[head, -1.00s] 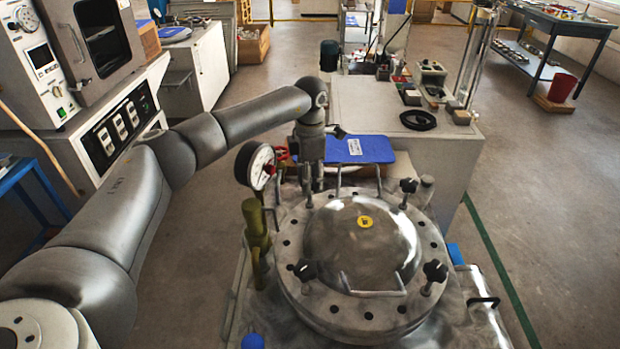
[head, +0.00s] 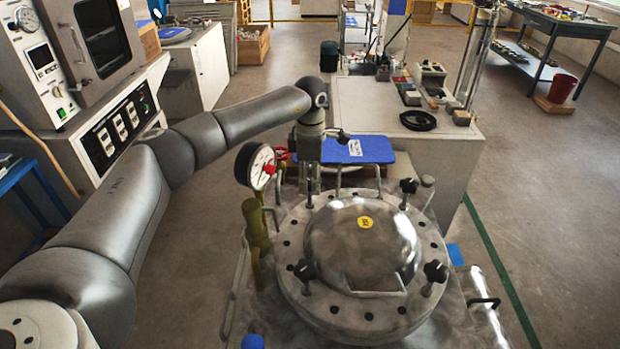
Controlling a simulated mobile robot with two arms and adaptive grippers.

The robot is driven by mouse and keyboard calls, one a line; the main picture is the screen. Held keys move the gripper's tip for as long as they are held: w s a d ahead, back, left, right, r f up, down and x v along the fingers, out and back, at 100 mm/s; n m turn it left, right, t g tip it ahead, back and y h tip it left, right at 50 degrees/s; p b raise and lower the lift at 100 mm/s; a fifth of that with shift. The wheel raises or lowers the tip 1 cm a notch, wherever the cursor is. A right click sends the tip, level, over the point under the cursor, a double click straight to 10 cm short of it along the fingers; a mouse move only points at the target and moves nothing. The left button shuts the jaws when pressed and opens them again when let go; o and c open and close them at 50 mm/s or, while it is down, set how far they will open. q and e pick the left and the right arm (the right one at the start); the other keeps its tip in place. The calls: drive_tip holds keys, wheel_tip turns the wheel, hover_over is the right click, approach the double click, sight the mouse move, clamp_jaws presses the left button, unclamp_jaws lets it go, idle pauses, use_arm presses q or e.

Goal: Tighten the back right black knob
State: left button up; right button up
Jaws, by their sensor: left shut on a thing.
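The round steel lid (head: 335,240) has black knobs around its flange. The back right black knob (head: 408,186) stands upright with nothing touching it. The front right knob (head: 435,271) and front left knob (head: 304,270) are also free. My left gripper (head: 311,190) points down at the back left of the flange, well left of the back right knob. Its fingers are closed together at the back left knob's place, where they hide the knob. My right gripper is not in view.
A pressure gauge (head: 262,167) stands close left of my left gripper. A lid handle (head: 375,291) rises at the front. A blue board (head: 358,150) and a workbench (head: 380,115) lie behind the vessel. The space above the lid is clear.

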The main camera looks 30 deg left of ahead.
use_arm(q)
drive_tip(key=o, duration=1)
drive_tip(key=shift+o, duration=0.2)
drive_tip(key=shift+r, duration=0.2)
wheel_tip(320, 180, up, 12)
